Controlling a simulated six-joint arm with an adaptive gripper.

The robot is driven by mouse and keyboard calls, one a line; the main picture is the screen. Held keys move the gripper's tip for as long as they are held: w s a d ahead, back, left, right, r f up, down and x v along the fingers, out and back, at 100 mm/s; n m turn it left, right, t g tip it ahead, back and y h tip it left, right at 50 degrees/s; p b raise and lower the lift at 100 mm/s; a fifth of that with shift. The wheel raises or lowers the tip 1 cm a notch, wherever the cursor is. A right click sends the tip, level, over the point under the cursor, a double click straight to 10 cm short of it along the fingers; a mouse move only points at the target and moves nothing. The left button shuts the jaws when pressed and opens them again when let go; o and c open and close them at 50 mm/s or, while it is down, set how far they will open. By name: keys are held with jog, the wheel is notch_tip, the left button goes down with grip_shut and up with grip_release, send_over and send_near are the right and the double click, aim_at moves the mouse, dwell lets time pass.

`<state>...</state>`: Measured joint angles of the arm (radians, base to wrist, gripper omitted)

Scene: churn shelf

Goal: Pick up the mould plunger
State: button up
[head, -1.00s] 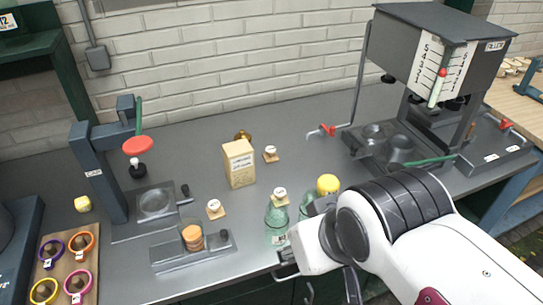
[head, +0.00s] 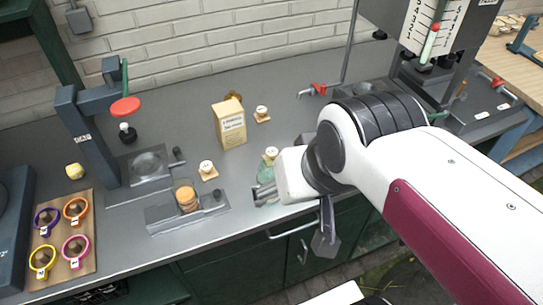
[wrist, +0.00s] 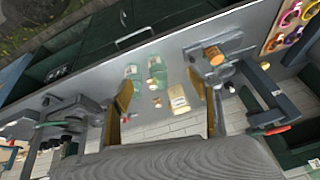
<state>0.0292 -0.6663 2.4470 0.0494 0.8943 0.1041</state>
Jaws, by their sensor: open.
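No label marks the mould plunger, so I cannot tell for certain which piece it is. One candidate is a round orange-brown piece (head: 187,200) in a clear cylinder on a grey fixture (head: 160,226) near the bench's front edge. That piece also shows at the upper right in the wrist view (wrist: 213,55). Small white-knobbed pieces on wooden squares stand on the bench, one behind the fixture (head: 207,170), one by the carton (head: 262,114).
A cream carton (head: 229,125) is behind. A lever press (head: 90,140) and a wooden board with coloured rings (head: 60,235) are left. Bench (head: 180,105) is clear behind.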

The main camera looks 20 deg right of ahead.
jog(key=w+m+y, duration=0.1)
jog(key=w+m, duration=0.6)
jog(key=w, duration=0.2)
jog(key=m+g+y, duration=0.2)
jog(key=m, duration=1.6)
send_over(271, 153)
jog(key=s+d, duration=0.2)
notch_tip(271, 153, down, 13)
jog(key=shift+w+a+f, duration=0.1)
jog(key=shift+f, duration=0.05)
jog(key=shift+x, duration=1.15)
jog(key=shift+f, duration=0.1)
